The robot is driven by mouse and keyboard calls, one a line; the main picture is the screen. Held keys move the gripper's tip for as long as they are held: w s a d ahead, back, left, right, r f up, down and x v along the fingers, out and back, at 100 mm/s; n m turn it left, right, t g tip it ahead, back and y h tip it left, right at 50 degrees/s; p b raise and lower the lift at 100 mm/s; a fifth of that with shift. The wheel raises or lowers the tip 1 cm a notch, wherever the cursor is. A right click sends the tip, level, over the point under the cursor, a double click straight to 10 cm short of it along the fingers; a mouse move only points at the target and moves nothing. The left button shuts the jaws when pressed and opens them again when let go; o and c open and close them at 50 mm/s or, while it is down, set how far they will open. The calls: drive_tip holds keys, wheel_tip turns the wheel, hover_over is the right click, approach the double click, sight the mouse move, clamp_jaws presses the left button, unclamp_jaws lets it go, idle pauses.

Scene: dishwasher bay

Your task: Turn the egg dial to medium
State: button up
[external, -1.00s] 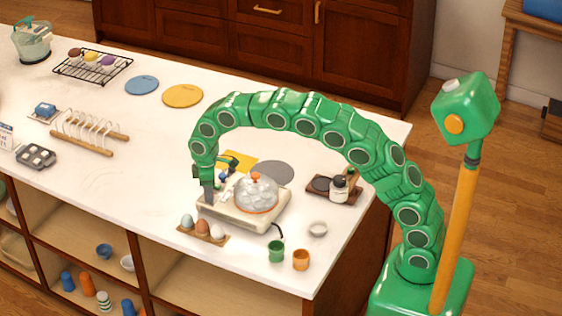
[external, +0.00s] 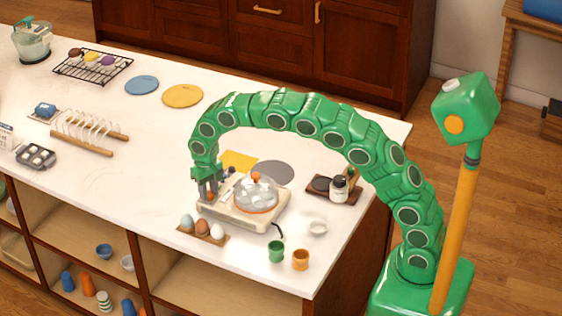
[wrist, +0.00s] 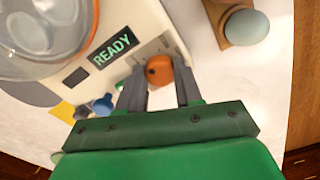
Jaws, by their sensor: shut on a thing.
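The egg cooker (external: 240,217) is a cream box with a clear dome (external: 262,195) topped by an orange knob. Its front panel has a display (wrist: 112,47) reading READY. The orange egg dial (wrist: 160,70) sits on that panel beside the display; a small dark spot shows on it. My gripper (external: 208,196) points down at the cooker's left end. In the wrist view its two grey fingers (wrist: 161,80) are shut on the dial, one on each side. I cannot read any setting marks around the dial; the fingers partly cover that area.
An egg holder (external: 203,233) with several eggs stands close in front of the cooker. Blue knobs (wrist: 102,103) show left of my fingers in the wrist view. Green (external: 276,251) and orange (external: 301,260) cups stand near the counter's front edge.

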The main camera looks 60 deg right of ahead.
sight(209, 193)
drive_tip(key=m, duration=0.5)
drive_tip(key=shift+r+m, duration=0.1)
drive_tip(key=shift+m, duration=0.2)
drive_tip(key=m, duration=0.4)
drive_tip(key=shift+m, duration=0.3)
drive_tip(key=o, duration=1)
drive_tip(key=shift+o, duration=0.2)
wheel_tip(209, 193, up, 7)
drive_tip(key=shift+w+f, duration=0.1)
drive_tip(key=shift+f, duration=0.05)
drive_tip(key=shift+r, duration=0.5)
